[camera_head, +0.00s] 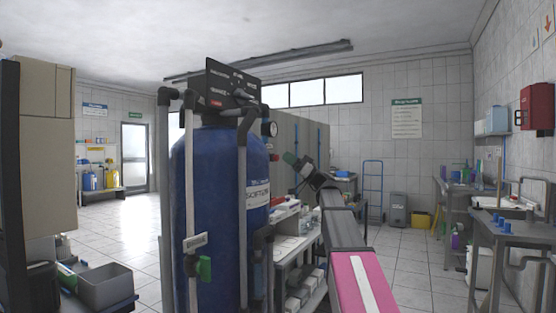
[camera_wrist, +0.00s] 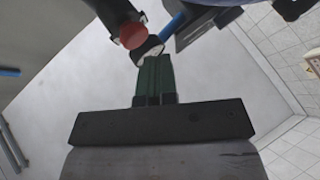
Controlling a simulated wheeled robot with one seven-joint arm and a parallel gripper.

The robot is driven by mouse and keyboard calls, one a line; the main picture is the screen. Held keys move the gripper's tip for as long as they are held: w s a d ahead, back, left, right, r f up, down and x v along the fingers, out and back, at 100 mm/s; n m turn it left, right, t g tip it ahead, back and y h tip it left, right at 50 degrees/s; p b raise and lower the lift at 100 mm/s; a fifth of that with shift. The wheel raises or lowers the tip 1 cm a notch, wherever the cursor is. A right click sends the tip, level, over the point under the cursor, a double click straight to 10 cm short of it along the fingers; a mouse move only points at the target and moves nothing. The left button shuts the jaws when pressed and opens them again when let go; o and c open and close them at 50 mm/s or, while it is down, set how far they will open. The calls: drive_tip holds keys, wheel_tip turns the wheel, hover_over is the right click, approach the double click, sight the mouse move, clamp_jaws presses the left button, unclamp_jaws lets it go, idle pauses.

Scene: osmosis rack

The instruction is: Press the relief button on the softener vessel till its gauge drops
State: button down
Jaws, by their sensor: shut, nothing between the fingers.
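The blue softener vessel (camera_head: 222,200) stands upright left of centre in the head view, with a black control head (camera_head: 232,88) on top. A small round gauge (camera_head: 269,128) sits at its upper right; the needle is too small to read. In the wrist view a round red button (camera_wrist: 132,35) sits on the end of a dark fitting, just beyond and left of my fingertips. A pale disc beside it may be the gauge (camera_wrist: 148,50). My gripper (camera_head: 290,158) has green fingers, shut and empty, right of the vessel. In the wrist view my gripper (camera_wrist: 154,62) appears close to the button; contact cannot be told.
Grey pipes (camera_head: 190,200) run down the vessel's front. A shelf rack (camera_head: 297,250) with boxes and bottles stands behind my arm. A sink bench (camera_head: 510,232) is at the right. Tiled floor (camera_head: 395,270) is open between arm and bench. A grey bin (camera_head: 106,288) is lower left.

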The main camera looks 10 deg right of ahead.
drive_tip(key=shift+a, duration=0.1)
drive_tip(key=shift+w+a, duration=0.25)
drive_tip(key=shift+w+a, duration=0.3)
drive_tip(key=shift+a, duration=0.1)
idle(1.8)
drive_tip(key=shift+s+d, duration=0.55)
drive_tip(key=shift+d, duration=0.2)
drive_tip(key=s+d, duration=0.1)
drive_tip(key=d, duration=0.1)
drive_tip(key=s+d, duration=0.2)
idle(0.6)
drive_tip(key=shift+d, duration=0.1)
